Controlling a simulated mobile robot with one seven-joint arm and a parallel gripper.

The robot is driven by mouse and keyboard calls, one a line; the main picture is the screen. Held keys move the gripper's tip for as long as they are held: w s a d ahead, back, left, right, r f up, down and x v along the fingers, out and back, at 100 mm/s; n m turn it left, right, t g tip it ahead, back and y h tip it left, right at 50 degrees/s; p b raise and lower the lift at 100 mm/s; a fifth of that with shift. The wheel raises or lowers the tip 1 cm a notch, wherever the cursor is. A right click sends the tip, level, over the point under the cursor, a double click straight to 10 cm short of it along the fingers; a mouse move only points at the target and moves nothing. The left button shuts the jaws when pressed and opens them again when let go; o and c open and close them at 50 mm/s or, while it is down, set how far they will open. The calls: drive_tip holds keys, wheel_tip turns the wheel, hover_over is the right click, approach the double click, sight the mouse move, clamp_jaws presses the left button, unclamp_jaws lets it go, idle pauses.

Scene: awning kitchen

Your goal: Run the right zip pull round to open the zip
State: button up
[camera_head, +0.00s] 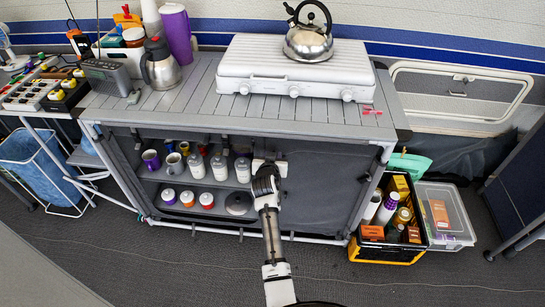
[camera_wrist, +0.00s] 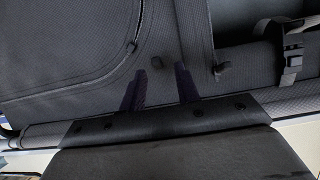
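The kitchen unit's dark fabric front panel (camera_head: 325,185) covers its right half in the head view. My gripper (camera_head: 268,166) is at the upper left part of this panel, beside the open shelves. In the wrist view, a curved zip line (camera_wrist: 138,25) runs along the rounded corner of a panel at upper left. A small dark tab (camera_wrist: 131,48) sits on that line, and another dark tab (camera_wrist: 220,70) hangs at right. I cannot tell for sure which is the right zip pull. My gripper's two fingers (camera_wrist: 159,75) are apart, with only dark fabric and a small tab (camera_wrist: 157,62) seen beyond them.
Open shelves on the left hold mugs, bottles (camera_head: 219,167) and jars (camera_head: 187,198). A white stove (camera_head: 270,72) with a kettle (camera_head: 308,42) stands on top. A crate (camera_head: 385,252) stands at right. A strap buckle (camera_wrist: 293,50) hangs near my gripper. The floor in front is mostly clear.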

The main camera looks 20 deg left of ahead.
drive_tip(key=b+v, duration=0.2)
drive_tip(key=v, duration=1.2)
drive_tip(key=shift+w, duration=0.15)
